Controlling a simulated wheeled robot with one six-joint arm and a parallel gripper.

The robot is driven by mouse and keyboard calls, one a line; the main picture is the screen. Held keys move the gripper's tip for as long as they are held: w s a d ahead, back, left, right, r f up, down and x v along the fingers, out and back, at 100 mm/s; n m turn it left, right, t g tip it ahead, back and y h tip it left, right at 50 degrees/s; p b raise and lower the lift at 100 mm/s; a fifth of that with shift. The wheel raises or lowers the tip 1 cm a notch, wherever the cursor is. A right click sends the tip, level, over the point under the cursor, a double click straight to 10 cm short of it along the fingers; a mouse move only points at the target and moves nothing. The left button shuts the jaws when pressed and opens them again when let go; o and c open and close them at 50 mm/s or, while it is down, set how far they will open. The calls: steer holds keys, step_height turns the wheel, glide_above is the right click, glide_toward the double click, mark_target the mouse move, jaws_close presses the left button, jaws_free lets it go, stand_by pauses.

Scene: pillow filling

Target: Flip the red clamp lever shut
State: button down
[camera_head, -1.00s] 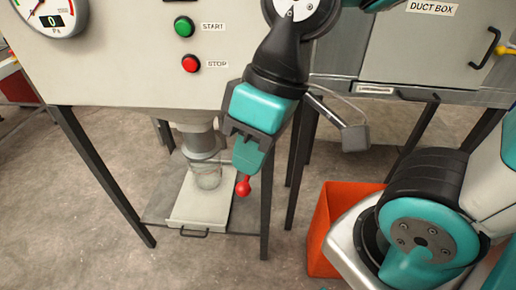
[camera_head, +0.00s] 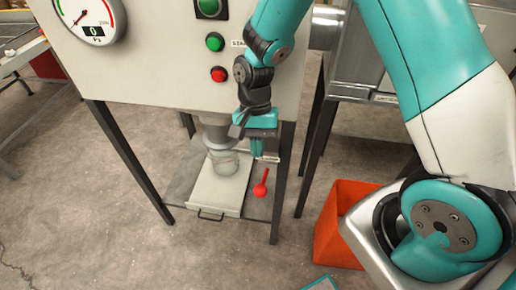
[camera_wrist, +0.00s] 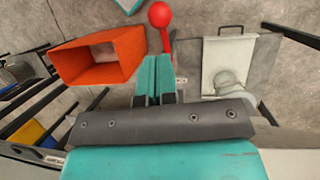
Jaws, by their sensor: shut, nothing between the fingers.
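The red clamp lever (camera_head: 261,189) shows a round red knob at its lower end in the head view, with a thin red rod rising above it. It is to the right of the filling spout (camera_head: 216,132). In the wrist view the lever's red knob (camera_wrist: 159,14) is at the top, just beyond my fingertips. My gripper (camera_head: 256,150) is above the lever in the head view; its teal fingers (camera_wrist: 155,68) are shut together with nothing between them. I cannot tell whether they touch the rod. The lever's pivot is hidden behind my gripper.
A clear cylinder (camera_head: 223,163) sits below the spout over a pale tray (camera_head: 212,194) with a front handle. Machine legs (camera_head: 281,205) stand close by on the right. An orange bin (camera_head: 331,238) is at the lower right. The floor in front is open.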

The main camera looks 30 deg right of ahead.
mark_target(259, 185)
steer(key=p+x, duration=0.1)
steer(key=x, duration=0.7)
steer(key=shift+a, duration=0.15)
